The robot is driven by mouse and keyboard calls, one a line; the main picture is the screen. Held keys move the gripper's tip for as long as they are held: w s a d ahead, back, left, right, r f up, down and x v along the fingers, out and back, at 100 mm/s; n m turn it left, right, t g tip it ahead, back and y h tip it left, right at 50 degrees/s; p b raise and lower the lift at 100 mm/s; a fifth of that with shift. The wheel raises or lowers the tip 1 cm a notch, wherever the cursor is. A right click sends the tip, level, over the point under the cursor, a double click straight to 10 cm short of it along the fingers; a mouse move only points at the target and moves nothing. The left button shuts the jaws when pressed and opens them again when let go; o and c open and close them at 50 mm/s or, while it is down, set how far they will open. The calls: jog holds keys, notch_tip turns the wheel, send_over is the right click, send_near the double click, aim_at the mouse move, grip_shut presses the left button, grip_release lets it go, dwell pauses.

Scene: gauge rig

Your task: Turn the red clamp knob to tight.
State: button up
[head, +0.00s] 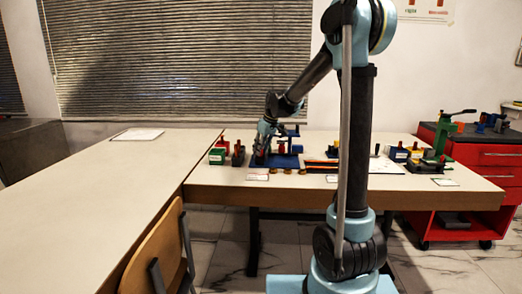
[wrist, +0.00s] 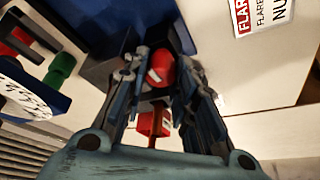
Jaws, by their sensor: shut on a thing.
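The red clamp knob (wrist: 162,66) shows between my fingers in the wrist view. My gripper (wrist: 160,60) is shut on it, with one finger on each side. In the head view my gripper (head: 261,150) is at the blue rig (head: 285,162) on the table, and the knob cannot be made out clearly there. The fingers hide part of the knob, and no tight mark is readable. Another red part (wrist: 150,124) with a thin stem shows lower between the fingers in the wrist view.
Small devices with red tops (head: 238,150) stand left of the rig. Several coloured blocks (head: 400,153) and a green press (head: 441,145) are to the right. A printed label (wrist: 264,14) lies beside the rig. The left table (head: 110,190) is mostly clear.

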jog(key=shift+m, duration=0.5)
jog(key=o, duration=0.8)
jog(key=shift+r, duration=0.1)
jog(key=v, duration=1.1)
jog(key=shift+s+r, duration=0.2)
jog(key=shift+r, duration=0.1)
jog(key=shift+d+r, duration=0.1)
